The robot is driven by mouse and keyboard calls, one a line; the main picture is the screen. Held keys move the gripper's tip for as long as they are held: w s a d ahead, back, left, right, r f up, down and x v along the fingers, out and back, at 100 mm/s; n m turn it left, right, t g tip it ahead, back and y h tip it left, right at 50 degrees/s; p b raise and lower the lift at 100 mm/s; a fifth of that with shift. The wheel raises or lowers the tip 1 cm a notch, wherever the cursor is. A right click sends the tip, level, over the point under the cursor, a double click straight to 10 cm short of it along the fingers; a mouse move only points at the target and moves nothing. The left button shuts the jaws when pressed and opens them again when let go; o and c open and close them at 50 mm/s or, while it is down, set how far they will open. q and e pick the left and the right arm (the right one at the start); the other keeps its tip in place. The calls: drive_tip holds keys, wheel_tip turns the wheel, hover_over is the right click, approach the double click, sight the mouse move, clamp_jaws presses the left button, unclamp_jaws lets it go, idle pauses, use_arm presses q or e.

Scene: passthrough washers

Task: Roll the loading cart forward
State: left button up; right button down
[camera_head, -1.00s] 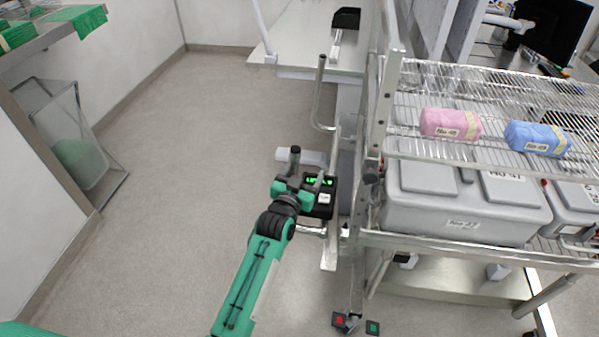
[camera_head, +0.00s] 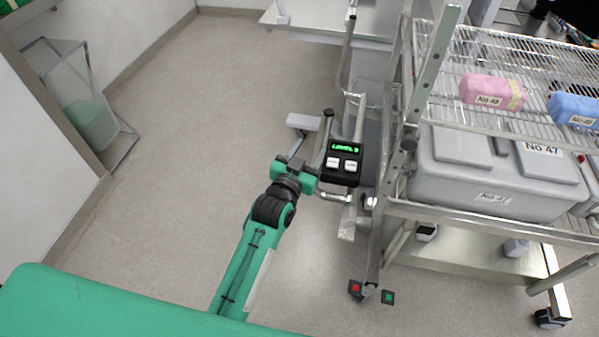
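The loading cart (camera_head: 425,90) is a metal frame with wire shelves on the right of the head view. It carries a pink bundle (camera_head: 490,92), a blue bundle (camera_head: 577,110) and a grey lidded container (camera_head: 480,185). A black control box (camera_head: 343,163) with a green display and two white buttons sits at the cart's left side, beside an upright bar with a dark tip (camera_head: 327,122). My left gripper (camera_head: 308,174) is just left of the box, close to the bar. Its fingers are partly hidden, so contact and opening are unclear. My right gripper is not in view.
Red (camera_head: 355,288) and green (camera_head: 388,297) pedals are low at the cart's near end. A clear bin (camera_head: 88,115) with green contents stands by the left wall. A white table (camera_head: 300,22) is at the back. The floor (camera_head: 190,130) between is clear.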

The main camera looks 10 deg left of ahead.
use_arm(q)
drive_tip(key=b+v, duration=0.1)
drive_tip(key=v, duration=0.6)
drive_tip(key=shift+d, duration=0.2)
